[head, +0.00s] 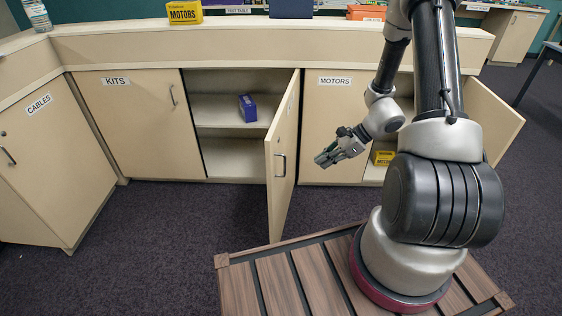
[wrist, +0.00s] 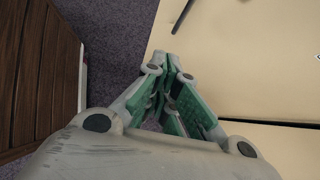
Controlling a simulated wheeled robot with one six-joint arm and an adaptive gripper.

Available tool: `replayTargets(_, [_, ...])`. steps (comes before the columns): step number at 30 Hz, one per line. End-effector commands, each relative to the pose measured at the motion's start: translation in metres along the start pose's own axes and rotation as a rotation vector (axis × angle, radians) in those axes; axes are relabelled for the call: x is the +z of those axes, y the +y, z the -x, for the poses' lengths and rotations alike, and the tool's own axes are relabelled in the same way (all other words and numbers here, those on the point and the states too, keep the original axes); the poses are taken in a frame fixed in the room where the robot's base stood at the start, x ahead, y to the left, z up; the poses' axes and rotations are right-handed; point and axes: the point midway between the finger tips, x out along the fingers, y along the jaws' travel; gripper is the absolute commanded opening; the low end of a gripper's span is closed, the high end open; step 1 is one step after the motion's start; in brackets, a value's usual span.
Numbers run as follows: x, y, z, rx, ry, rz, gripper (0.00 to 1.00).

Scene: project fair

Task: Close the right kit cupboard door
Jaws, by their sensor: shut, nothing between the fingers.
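The right kit cupboard door (head: 284,135) stands wide open in the head view, jutting out towards me from its right-hand edge. Its handle (head: 281,165) shows on the outer face. My gripper (head: 320,161) is to the right of the door, on its outer-face side, in front of the motors cupboard. It is shut and empty. In the wrist view the closed fingertips (wrist: 170,65) overlap the lower edge of a cream panel with a dark handle, which looks like this door (wrist: 240,60). I cannot tell whether they touch it.
The left kit door (head: 135,125) is closed. A blue box (head: 247,108) lies on the kit shelf inside. A yellow motors box (head: 384,158) sits in the motors cupboard, whose right door (head: 492,120) is open. Carpet (head: 180,225) in front is clear.

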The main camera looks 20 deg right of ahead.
Motion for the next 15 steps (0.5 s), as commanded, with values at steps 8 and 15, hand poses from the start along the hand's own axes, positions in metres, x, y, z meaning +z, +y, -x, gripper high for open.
replayTargets(8, [0.009, -0.040, -0.006, -0.128, -0.010, -0.182, 0.00])
replayTargets(15, [0.009, -0.043, -0.045, -0.123, -0.010, -0.179, 0.00])
